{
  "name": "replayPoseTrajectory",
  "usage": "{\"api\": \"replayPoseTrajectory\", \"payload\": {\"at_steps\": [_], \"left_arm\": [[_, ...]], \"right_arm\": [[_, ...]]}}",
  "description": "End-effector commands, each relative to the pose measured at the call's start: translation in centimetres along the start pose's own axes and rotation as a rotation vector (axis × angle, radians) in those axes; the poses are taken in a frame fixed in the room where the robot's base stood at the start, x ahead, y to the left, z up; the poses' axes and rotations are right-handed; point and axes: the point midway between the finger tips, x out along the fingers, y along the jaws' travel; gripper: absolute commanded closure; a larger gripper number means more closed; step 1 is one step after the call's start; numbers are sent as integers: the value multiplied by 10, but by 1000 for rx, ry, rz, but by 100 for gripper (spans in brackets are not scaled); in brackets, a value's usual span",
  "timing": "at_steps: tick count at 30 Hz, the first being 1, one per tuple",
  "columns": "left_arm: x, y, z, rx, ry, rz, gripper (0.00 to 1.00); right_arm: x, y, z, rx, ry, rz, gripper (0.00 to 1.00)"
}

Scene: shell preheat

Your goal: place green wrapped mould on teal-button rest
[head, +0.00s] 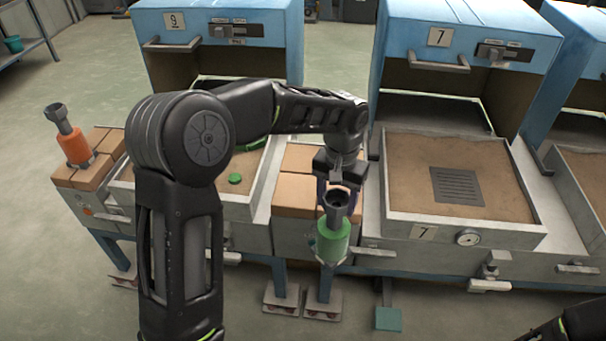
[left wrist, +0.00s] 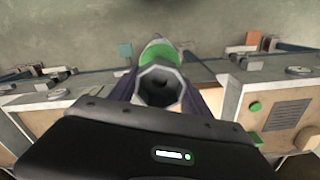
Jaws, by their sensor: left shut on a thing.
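The green wrapped mould (head: 332,243) has a dark hollow neck and hangs upright in front of the middle brick rest (head: 296,190). My left gripper (head: 338,190) is shut on its neck. In the left wrist view, the octagonal neck opening (left wrist: 160,87) faces the camera between the fingers, with the green body (left wrist: 155,52) beyond. The mould and gripper hide part of that rest. I cannot make out a teal button on it. My right gripper is not in view; only a bit of my right arm shows at the bottom right.
An orange wrapped mould (head: 74,146) stands on the left brick rest (head: 90,180). Sand trays (head: 400,217) stand before blue ovens (head: 465,25). A green disc (head: 235,179) lies in the left tray's sand.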

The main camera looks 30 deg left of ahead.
Motion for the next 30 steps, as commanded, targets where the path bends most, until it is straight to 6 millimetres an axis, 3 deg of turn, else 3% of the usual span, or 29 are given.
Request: {"api": "replayPoseTrajectory", "payload": {"at_steps": [19, 23, 30], "left_arm": [[-6, -6, 1, 24, 3, 1, 100], [-17, -20, 6, 81, 5, 1, 100], [-53, -63, 26, 280, 6, 2, 100]], "right_arm": [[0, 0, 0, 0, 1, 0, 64], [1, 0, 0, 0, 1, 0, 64], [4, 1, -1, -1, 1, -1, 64]]}}
